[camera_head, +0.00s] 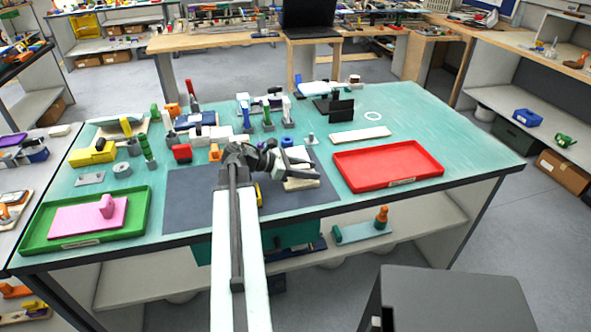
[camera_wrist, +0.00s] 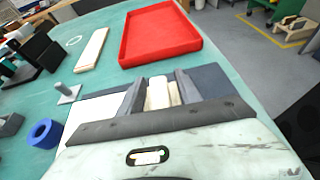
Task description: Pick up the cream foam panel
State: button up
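A cream panel with a raised cream block or handle (camera_head: 303,184) lies on the dark grey mat, under my gripper (camera_head: 289,166). In the wrist view the cream raised part (camera_wrist: 158,92) stands between my two fingers (camera_wrist: 161,96), one on each side. The fingers are apart, with the part close to both; I cannot tell whether they press on it. A pale flat surface (camera_wrist: 97,116) shows beside the left finger, and my gripper hides much of the panel. Another long cream-white bar (camera_head: 360,136) lies farther back; it also shows in the wrist view (camera_wrist: 92,50).
A red tray (camera_head: 388,166) stands empty just right of my gripper. A green tray (camera_head: 38,228) holds a pink panel with a knob (camera_head: 88,215). Several small parts crowd the left and back of the teal table (camera_head: 470,150). Its right end is clear.

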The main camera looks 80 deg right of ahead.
grip_shut()
notch_tip(320, 180, up, 10)
jog(key=p, duration=1)
jog(key=shift+r, duration=0.15)
